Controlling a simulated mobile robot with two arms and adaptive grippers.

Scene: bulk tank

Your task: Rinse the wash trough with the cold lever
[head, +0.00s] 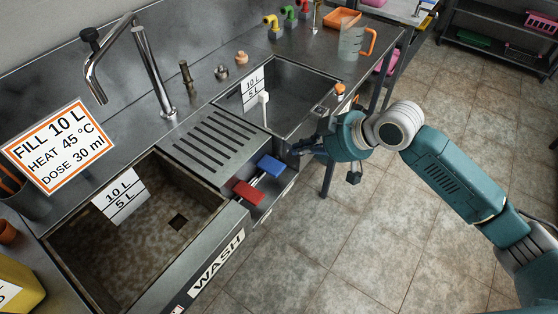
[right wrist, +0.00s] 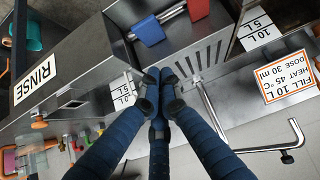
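The wash trough (head: 75,252) is at lower left in the head view. Its floor is brown and stained, with a dark square drain and no visible standing water. A blue lever (head: 270,165) and a red lever (head: 248,190) stick out at the front between the two basins; they also show in the right wrist view as blue (right wrist: 148,30) and red (right wrist: 198,8). My right gripper (head: 296,149) is close to the blue lever, to its right and apart from it. In the right wrist view its fingertips (right wrist: 160,77) are together, with nothing visible between them. My left gripper is out of view.
A chrome faucet (head: 152,70) stands behind the wash trough. The rinse basin (head: 285,90) has a white upright piece inside. A sign (head: 58,146) reads fill 10 L, heat 45 °C, dose 30 ml. A jug (head: 352,40) stands at the back right. The tiled floor right of the counter is open.

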